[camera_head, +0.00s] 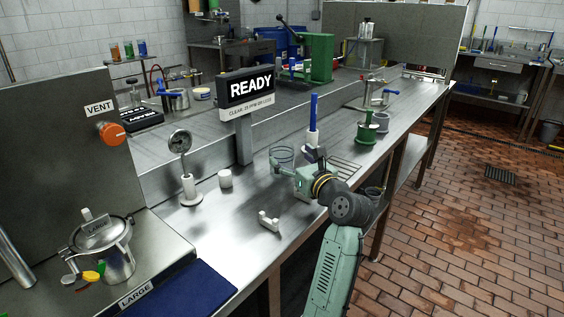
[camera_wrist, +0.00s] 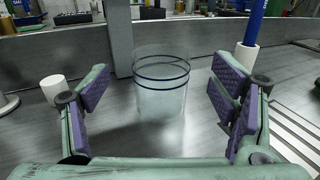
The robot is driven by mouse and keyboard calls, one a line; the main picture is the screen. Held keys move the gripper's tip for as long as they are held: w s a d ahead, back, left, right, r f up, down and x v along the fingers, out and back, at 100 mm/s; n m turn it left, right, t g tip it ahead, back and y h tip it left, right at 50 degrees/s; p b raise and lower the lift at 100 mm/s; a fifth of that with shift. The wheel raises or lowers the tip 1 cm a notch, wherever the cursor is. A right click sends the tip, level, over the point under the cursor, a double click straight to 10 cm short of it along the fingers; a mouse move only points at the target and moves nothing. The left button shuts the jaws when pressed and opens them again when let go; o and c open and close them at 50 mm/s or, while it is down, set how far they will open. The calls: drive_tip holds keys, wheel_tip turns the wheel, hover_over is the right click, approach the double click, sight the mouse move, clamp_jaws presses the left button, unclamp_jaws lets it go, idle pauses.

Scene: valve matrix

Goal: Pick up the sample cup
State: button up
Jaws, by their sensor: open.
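The sample cup is probably the clear glass cup (camera_wrist: 161,88) with dark blue rings. It stands upright on the steel bench, and it also shows in the head view (camera_head: 281,155). My gripper (camera_wrist: 160,78) is open, with one purple-padded finger on each side of the cup in the wrist view. There are visible gaps between the pads and the glass, and I cannot tell how far the cup reaches between them. In the head view my gripper (camera_head: 294,165) is low over the bench at the cup, partly covering its lower part.
A small white cup (camera_head: 225,178) and a gauge on a white stand (camera_head: 188,185) are to the left. A blue rod in a white holder (camera_head: 313,125) stands close behind my gripper. The READY sign's post (camera_head: 244,140) rises behind. A white bracket (camera_head: 268,221) lies near the front edge.

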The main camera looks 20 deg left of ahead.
drive_tip(key=x, duration=0.4)
drive_tip(key=shift+w+r+p, duration=0.1)
drive_tip(key=shift+w+p, duration=0.05)
drive_tip(key=shift+p, duration=0.25)
drive_tip(key=shift+c, duration=0.3)
drive_tip(key=c, duration=1.1)
